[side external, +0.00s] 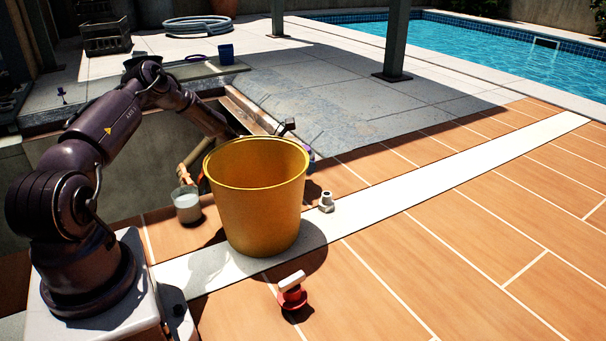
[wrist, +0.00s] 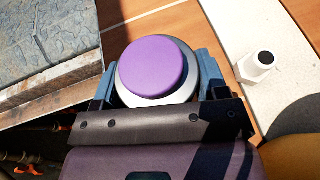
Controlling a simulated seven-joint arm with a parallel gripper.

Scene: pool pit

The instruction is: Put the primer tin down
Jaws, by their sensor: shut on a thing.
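The primer tin, with a round purple lid (wrist: 154,64) and a pale metal rim, sits between the two blue fingers of my gripper (wrist: 157,70) in the wrist view. The fingers are shut on its sides. The terracotta tiles show behind it, but I cannot tell whether its base touches them. In the side external view, the yellow bucket hides most of my gripper and the tin; only a small purple edge (side external: 310,154) shows just right of the bucket.
The big yellow bucket (side external: 258,198) stands close by. A white fitting (side external: 326,202) is on the pale strip, also in the wrist view (wrist: 259,64). A cup (side external: 187,204) stands left, near the open pit (side external: 150,150). A red-and-white valve (side external: 292,291) lies in front. Tiles at right are clear.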

